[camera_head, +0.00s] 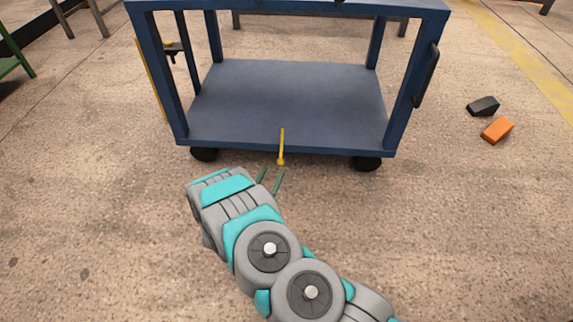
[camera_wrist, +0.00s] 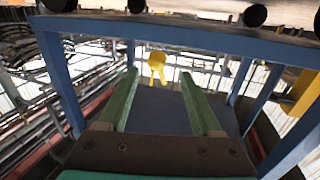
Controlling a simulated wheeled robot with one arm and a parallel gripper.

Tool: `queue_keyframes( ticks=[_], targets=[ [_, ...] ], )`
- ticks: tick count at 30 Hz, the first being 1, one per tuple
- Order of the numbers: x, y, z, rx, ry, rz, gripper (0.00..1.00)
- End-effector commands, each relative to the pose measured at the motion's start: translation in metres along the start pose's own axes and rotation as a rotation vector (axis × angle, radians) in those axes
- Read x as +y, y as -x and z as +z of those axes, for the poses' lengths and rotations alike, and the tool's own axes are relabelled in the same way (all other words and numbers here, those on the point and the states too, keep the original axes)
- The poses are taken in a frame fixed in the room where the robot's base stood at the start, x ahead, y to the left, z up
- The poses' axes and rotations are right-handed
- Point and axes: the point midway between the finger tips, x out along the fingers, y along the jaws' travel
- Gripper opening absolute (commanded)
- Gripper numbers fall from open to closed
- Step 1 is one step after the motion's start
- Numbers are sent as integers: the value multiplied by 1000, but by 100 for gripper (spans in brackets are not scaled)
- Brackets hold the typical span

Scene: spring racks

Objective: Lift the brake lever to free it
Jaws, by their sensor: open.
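The brake lever is a thin yellow bar (camera_head: 282,146) at the middle of the lower front edge of a blue cart (camera_head: 180,100). It has a wider lower end. In the wrist view the yellow lever (camera_wrist: 157,66) shows beyond and between my fingertips. My gripper (camera_head: 270,180) has two green fingers, is open and empty, and is just below and in front of the lever, apart from it as far as I can tell. In the wrist view my gripper (camera_wrist: 160,85) has a finger on each side of the lever's line.
The cart's lower shelf (camera_head: 290,95) is bare, and dark wheels (camera_head: 367,163) stand under it. A black block (camera_head: 483,106) and an orange block (camera_head: 497,131) lie on the floor at right. A green frame (camera_head: 14,55) stands at far left. The floor around my arm is clear.

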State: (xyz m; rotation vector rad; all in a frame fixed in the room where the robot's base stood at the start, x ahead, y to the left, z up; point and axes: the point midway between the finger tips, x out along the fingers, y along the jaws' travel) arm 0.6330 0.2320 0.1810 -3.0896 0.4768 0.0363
Motion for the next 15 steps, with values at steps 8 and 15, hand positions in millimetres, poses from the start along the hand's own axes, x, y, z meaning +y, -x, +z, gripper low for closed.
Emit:
queue_keyframes(
  ticks=[8,15],
  targets=[
    [4,-17,0,29,11,6,66],
    [5,-54,-2,29,11,5,66]
  ],
)
